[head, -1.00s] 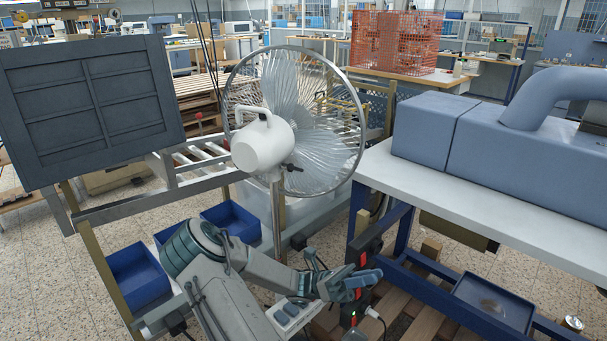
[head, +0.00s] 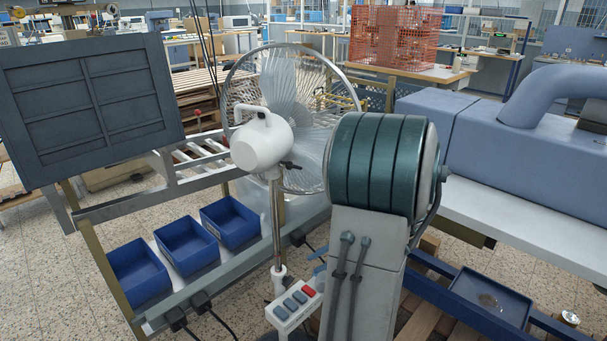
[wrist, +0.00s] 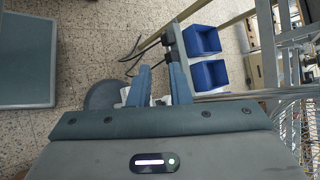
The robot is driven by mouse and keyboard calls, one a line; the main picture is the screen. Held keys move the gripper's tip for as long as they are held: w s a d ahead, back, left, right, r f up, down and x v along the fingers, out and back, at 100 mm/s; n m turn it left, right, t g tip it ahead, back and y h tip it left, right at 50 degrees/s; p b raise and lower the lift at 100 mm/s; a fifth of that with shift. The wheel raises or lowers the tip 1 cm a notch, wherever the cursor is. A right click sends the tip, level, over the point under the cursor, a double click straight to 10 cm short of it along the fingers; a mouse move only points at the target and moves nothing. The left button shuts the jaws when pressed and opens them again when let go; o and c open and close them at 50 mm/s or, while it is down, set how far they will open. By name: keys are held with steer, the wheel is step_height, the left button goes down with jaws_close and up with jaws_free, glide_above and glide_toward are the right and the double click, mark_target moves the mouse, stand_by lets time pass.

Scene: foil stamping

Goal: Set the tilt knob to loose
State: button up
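The white pedestal fan (head: 262,140) stands in the middle of the head view, its wire cage facing away to the right. A small dark knob (head: 288,165) sticks out at the lower right of its motor housing, just above the metal pole (head: 276,220). I cannot read its setting. The knob cannot be made out in the wrist view; part of the wire cage (wrist: 290,115) shows at the right edge.
Blue bins (head: 187,245) line the rack shelf at left. A dark panel (head: 90,100) stands upper left. A white bench (head: 490,205) with a blue-grey machine (head: 480,140) is at right.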

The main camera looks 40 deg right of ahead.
steer(key=w+d+r+m+t+h, duration=0.25)
steer(key=d+r+m+t, duration=0.2)
steer(key=r, duration=0.45)
steer(key=m+t+h, duration=0.2)
steer(key=t+h, duration=0.1)
steer(key=t, duration=0.2)
glide_toward(297, 168)
steer(key=p+x, duration=0.1)
steer(key=x, duration=0.7)
steer(key=shift+w+d, duration=0.1)
jaws_close()
